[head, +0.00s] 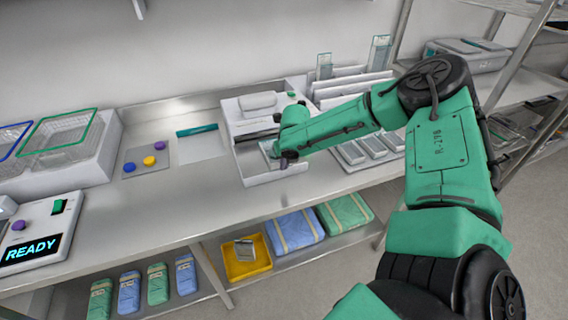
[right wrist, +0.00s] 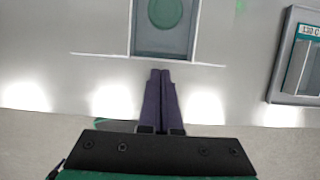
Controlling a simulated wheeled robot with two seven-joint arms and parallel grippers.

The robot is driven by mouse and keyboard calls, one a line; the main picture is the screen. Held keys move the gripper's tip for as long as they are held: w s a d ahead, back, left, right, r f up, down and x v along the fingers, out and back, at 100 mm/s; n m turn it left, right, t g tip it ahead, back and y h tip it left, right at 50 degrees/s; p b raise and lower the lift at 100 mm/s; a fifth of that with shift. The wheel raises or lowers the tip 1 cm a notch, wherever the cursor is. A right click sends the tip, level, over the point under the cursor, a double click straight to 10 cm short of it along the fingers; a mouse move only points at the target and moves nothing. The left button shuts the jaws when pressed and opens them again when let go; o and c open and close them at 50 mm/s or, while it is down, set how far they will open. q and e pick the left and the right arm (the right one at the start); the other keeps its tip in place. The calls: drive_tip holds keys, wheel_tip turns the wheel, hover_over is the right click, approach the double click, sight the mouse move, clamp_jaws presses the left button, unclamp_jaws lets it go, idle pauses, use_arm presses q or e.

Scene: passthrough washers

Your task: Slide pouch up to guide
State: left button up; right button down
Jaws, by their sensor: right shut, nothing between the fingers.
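The pouch (right wrist: 165,42) is a flat grey-blue rectangle with a round green patch, seen at the top of the right wrist view. In the head view it lies on the tray of the white machine (head: 262,178), partly hidden by my right gripper. My right gripper (head: 287,158) is shut and empty, its dark purple fingers pointing at the pouch. In the right wrist view the fingertips (right wrist: 160,72) are at the pouch's near edge; I cannot tell if they touch it. The guide cannot be made out clearly. My left gripper is not in view.
A box with a READY display (head: 32,247) and wire baskets (head: 64,131) stand at left. Flat grey trays (head: 372,146) lie right of the machine, with upright racks (head: 350,82) behind.

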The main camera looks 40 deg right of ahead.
drive_tip(key=shift+w, duration=0.1)
drive_tip(key=shift+w+d+b, duration=0.15)
drive_tip(key=shift+w+d, duration=0.05)
drive_tip(key=shift+w, duration=0.4)
drive_tip(key=shift+w+d+b, duration=0.15)
drive_tip(key=shift+w, duration=0.4)
drive_tip(key=shift+w+d+f+b, duration=0.1)
drive_tip(key=shift+w+d+b, duration=0.15)
drive_tip(key=shift+w, duration=0.25)
drive_tip(key=shift+w+d+r+b, duration=0.1)
drive_tip(key=shift+w+b, duration=0.2)
drive_tip(key=shift+w, duration=0.15)
drive_tip(key=shift+w+d+f+b, duration=0.1)
drive_tip(key=shift+w+d+b, duration=0.15)
drive_tip(key=shift+w, duration=0.25)
drive_tip(key=p+v, duration=0.2)
drive_tip(key=s+p+v, duration=0.1)
drive_tip(key=p+v, duration=0.2)
drive_tip(key=shift+s+a+f, duration=0.1)
drive_tip(key=shift+a, duration=0.1)
drive_tip(key=shift+s+a+f, duration=0.1)
drive_tip(key=shift+f, duration=0.05)
